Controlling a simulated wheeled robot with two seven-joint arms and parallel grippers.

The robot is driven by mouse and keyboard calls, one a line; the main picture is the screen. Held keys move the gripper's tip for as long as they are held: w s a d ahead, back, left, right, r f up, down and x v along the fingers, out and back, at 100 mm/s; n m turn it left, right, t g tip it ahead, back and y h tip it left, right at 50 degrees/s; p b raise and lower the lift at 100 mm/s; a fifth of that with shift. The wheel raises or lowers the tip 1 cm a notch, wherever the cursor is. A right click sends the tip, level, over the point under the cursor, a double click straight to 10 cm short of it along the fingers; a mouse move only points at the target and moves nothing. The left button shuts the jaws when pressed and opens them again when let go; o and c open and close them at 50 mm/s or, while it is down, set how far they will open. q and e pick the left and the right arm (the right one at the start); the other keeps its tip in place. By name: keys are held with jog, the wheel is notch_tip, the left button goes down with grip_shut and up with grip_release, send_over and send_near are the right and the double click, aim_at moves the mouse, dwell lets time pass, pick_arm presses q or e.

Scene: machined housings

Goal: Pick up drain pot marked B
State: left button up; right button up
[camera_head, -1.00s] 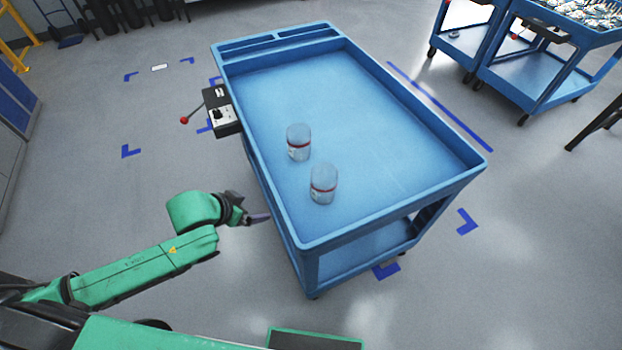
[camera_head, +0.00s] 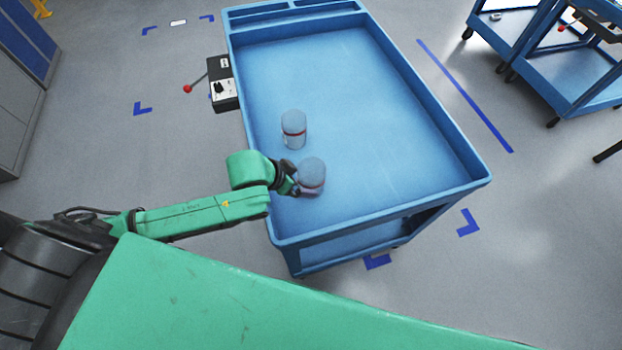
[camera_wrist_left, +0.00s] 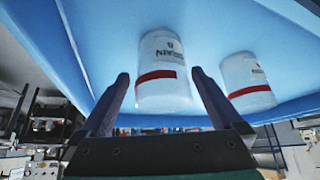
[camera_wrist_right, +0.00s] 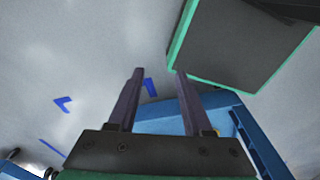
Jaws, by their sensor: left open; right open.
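Two clear drain pots with red bands stand in the blue cart's top tray. The nearer pot (camera_head: 312,172) has my left gripper (camera_head: 296,188) at its left side. In the left wrist view, this pot (camera_wrist_left: 163,92) lies between the two spread fingers, with no clear grip on it. Its label is upside down there, with dark lettering and a small single mark too blurred to read surely. The farther pot (camera_head: 293,128) stands behind it and shows at the right in the left wrist view (camera_wrist_left: 248,84). My right gripper (camera_wrist_right: 158,72) is open and empty, outside the head view.
The cart tray's raised rim (camera_head: 375,222) surrounds the pots. A control box with a red-knobbed lever (camera_head: 222,85) hangs on the cart's left side. The tray is bare behind and right of the pots. Other blue carts (camera_head: 565,75) stand at the upper right.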

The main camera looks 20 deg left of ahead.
aim_at(311, 179)
pick_arm(q)
jog(key=x, duration=0.6)
jog(key=shift+w+d+f+p, duration=0.15)
jog(key=shift+w+d+p, duration=0.05)
jog(key=shift+w+p, duration=0.2)
jog(key=shift+f, duration=0.15)
jog(key=shift+c, duration=0.6)
jog(key=c, duration=0.9)
pick_arm(e)
jog(key=shift+w+d+r, duration=0.2)
jog(key=shift+w+d, duration=0.05)
jog(key=shift+w, duration=0.25)
jog(key=shift+w+d+r, duration=0.2)
jog(key=shift+w, duration=0.25)
pick_arm(q)
jog(key=shift+c, duration=0.2)
